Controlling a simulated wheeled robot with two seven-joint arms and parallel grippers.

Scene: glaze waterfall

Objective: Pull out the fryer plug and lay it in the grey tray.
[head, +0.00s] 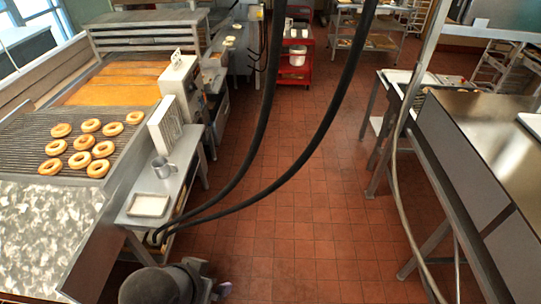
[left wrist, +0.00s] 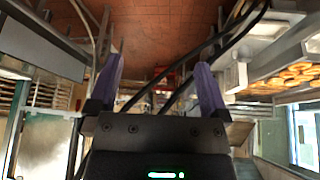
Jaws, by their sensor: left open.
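A small shallow tray (head: 148,206), pale inside with a grey rim, lies on the narrow side shelf beside the fryer (head: 110,82). It looks empty. I cannot make out the fryer plug in either view. My left gripper (left wrist: 158,88) is open and empty in the left wrist view, its two purple fingers wide apart. In the head view my left arm shows low at the bottom, with a bit of purple finger at its right, below and right of the tray and apart from it. My right gripper is not in view.
Two thick black cables (head: 262,125) hang across the head view and curve down to the side shelf's near end. Ring doughnuts (head: 89,125) lie on the left rack. A steel table (head: 480,130) stands right; red floor between is clear.

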